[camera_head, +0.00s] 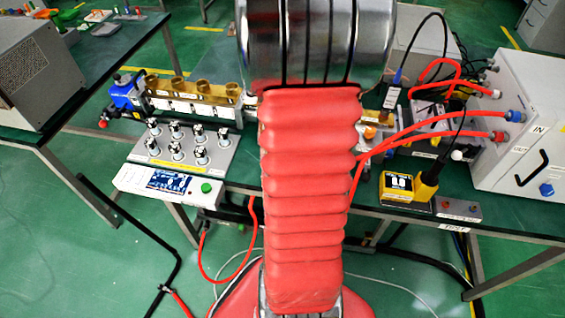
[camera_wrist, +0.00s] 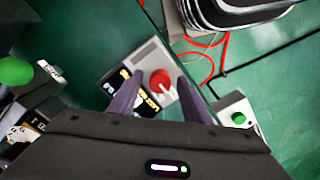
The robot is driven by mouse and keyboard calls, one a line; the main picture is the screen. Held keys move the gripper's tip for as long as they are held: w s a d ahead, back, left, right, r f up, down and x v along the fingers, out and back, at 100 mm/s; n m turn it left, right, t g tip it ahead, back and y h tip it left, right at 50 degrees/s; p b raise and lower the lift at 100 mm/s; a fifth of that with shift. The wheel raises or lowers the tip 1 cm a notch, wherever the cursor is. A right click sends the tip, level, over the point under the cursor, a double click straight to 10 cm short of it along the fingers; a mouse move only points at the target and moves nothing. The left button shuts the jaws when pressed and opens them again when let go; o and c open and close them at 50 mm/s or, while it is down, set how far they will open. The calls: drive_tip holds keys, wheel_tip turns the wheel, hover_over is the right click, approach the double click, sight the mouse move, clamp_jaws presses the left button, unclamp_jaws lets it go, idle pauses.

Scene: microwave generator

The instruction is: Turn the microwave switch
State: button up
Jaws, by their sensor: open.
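In the wrist view, a round red knob (camera_wrist: 160,80) sits on a small grey box (camera_wrist: 148,55) with black and yellow labels; the print is too blurred to read, so I cannot confirm that this is the microwave switch. My gripper (camera_wrist: 159,83) is open, its two dark fingers on either side of the red knob in the picture. I cannot tell whether they touch it. In the head view my red-sleeved arm fills the middle and my gripper is hidden.
In the head view, the green bench (camera_head: 490,217) holds a panel of several knobs (camera_head: 185,148), a yellow device (camera_head: 397,187) and a white cabinet (camera_head: 530,125) with red cables. The wrist view shows a green button (camera_wrist: 239,118) on a light box and a green ball-like knob (camera_wrist: 15,71).

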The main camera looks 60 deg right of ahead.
drive_tip(key=shift+c, duration=0.2)
drive_tip(key=c, duration=0.9)
drive_tip(key=shift+a, duration=0.15)
drive_tip(key=shift+c, duration=0.5)
